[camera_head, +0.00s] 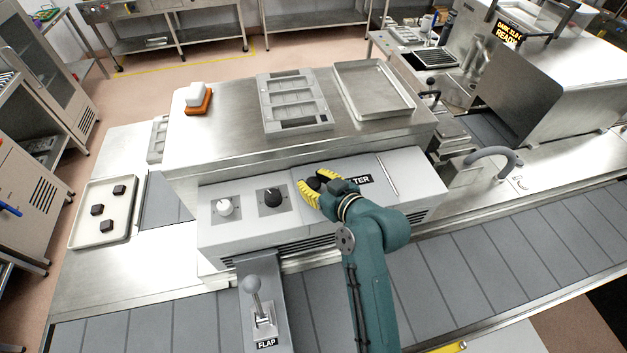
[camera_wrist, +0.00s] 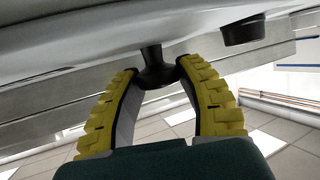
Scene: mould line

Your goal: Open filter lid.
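The filter lid (camera_head: 338,173) is a pale grey panel on the front of the steel machine, with a black label ending in "LTER" that my arm partly covers. It looks flat and closed. My gripper (camera_head: 313,185) has yellow ribbed fingers and is at the lid's left part. In the wrist view, a dark round knob (camera_wrist: 154,75) on a short stem sits between the fingertips, which appear to touch it on both sides. The stem meets the pale surface above. My gripper and arm hide much of the knob and lid in the head view.
A white dial (camera_head: 225,207) and a black dial (camera_head: 271,198) sit left of the lid; a black one shows in the wrist view. A thin light bar (camera_head: 388,175) lies right of the label. The flap lever (camera_head: 256,300) stands in front. Trays lie on top.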

